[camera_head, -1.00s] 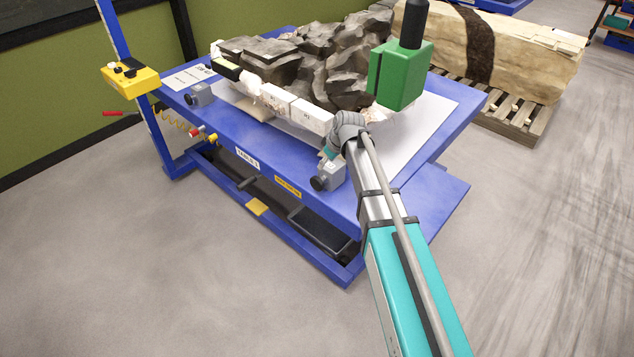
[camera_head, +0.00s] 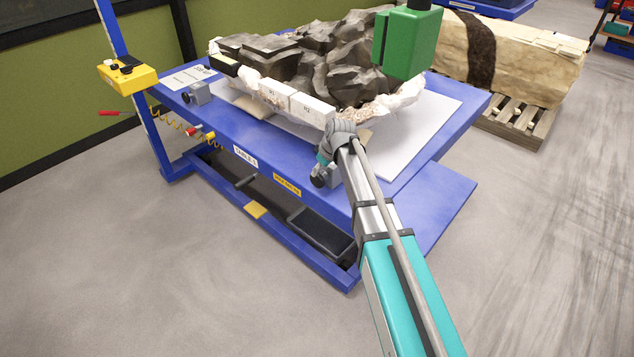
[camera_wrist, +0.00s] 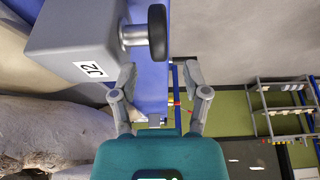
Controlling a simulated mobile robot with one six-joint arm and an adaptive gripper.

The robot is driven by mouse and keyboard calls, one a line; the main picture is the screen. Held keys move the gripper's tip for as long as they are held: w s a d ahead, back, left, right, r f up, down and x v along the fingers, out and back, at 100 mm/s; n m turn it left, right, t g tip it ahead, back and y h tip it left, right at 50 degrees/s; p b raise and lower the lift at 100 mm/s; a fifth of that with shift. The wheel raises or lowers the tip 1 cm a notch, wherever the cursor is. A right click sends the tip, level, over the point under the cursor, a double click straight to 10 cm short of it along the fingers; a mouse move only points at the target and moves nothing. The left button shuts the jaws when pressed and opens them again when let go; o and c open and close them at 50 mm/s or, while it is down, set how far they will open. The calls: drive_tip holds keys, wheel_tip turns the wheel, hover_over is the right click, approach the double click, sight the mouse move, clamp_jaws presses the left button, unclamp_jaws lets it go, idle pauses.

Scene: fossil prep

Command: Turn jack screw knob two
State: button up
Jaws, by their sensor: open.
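Jack screw two is a grey block labelled J2 (camera_wrist: 75,45) with a round black knob (camera_wrist: 157,32) on a short metal shaft, large at the top of the wrist view. In the head view the black knob (camera_head: 317,181) sits at the blue table's front edge, its block partly hidden by my arm. My gripper (camera_wrist: 160,78) is open and empty. Its two fingers stand apart, and the knob shows just past the fingertips, roughly in line with the gap between them. I see no contact with the knob. In the head view my wrist hides most of the gripper.
A dark fossil block (camera_head: 345,65) in a white jacket lies on the blue table (camera_head: 440,150). Another grey jack with a knob (camera_head: 196,93) is at the table's left. A green box (camera_head: 408,42) is above the right side. A yellow control box (camera_head: 128,77) stands left.

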sight(317, 177)
drive_tip(key=shift+b+x, duration=2.2)
drive_tip(key=shift+x, duration=0.55)
clamp_jaws()
drive_tip(key=shift+d, duration=0.2)
drive_tip(key=shift+a, duration=0.1)
